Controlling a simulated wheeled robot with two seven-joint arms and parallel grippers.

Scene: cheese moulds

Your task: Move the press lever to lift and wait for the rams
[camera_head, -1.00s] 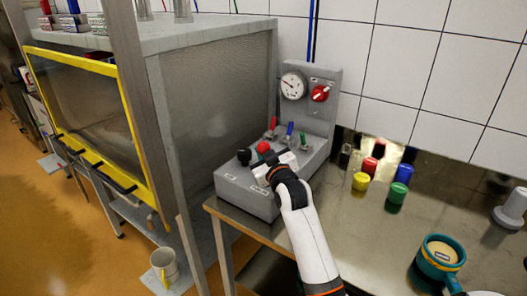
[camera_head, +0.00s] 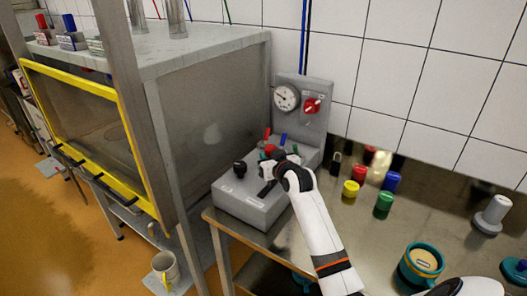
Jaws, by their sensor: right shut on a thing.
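The grey press control box (camera_head: 243,208) stands on the metal table against the tiled wall. A black-knobbed lever (camera_head: 240,168) stands at its left, and a red-knobbed lever (camera_head: 270,149) stands behind my gripper. My right gripper (camera_head: 267,173) reaches over the box from the lower right and is shut at the red-knobbed lever; its fingers hide the grip and the stem. The upright panel carries a round gauge (camera_head: 286,97) and a red rotary switch (camera_head: 312,106). The press cabinet (camera_head: 205,110) with its yellow-framed front is at left. The rams cannot be made out. My left gripper is not in view.
Small red (camera_head: 267,133) and blue (camera_head: 284,138) levers stand at the back of the box. Yellow (camera_head: 351,188), green (camera_head: 384,201) and blue (camera_head: 392,181) capped pieces stand right of it. A teal mug (camera_head: 420,265) is at the lower right. A pale mug (camera_head: 165,268) is low at left.

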